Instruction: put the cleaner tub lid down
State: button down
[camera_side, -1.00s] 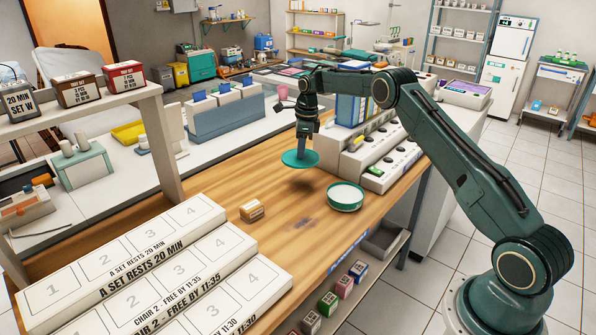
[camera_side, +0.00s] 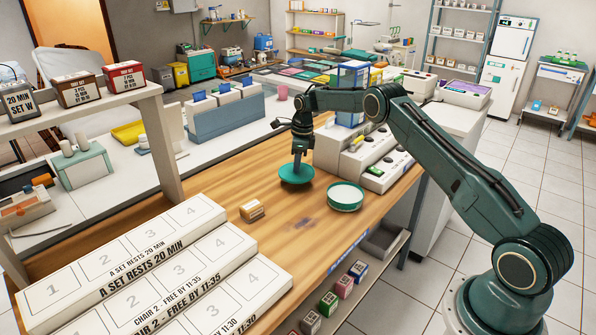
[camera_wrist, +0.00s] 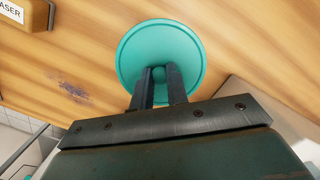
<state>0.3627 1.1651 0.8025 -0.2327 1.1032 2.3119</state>
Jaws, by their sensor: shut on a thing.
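The cleaner tub lid (camera_side: 287,178) is a round teal disc, roughly level, at or just above the wooden bench top. My gripper (camera_side: 297,165) points down from above and is shut on the lid's centre knob. In the wrist view the lid (camera_wrist: 188,48) fills the upper middle, and my gripper's fingers (camera_wrist: 159,80) close on the small round knob. The cleaner tub (camera_side: 345,197), a teal round tub with a pale top face, stands on the bench to the right of the lid, apart from it. I cannot tell whether the lid's underside touches the wood.
A small tan block (camera_side: 252,209) sits left and nearer on the bench (camera_side: 300,245). In the wrist view a labelled block (camera_wrist: 28,14) shows at the top left. A white unit with slots (camera_side: 375,160) stands behind the tub. Numbered white racks (camera_side: 130,260) fill the front left.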

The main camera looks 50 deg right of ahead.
aim_at(302, 171)
jog(key=shift+f, duration=1.95)
jog(key=shift+f, duration=0.15)
jog(key=c, duration=1.4)
grip_release()
jog(key=r, duration=0.8)
jog(key=s+d+r, duration=0.1)
jog(key=r, duration=0.3)
jog(key=shift+s+r, duration=0.1)
jog(key=shift+r, duration=0.1)
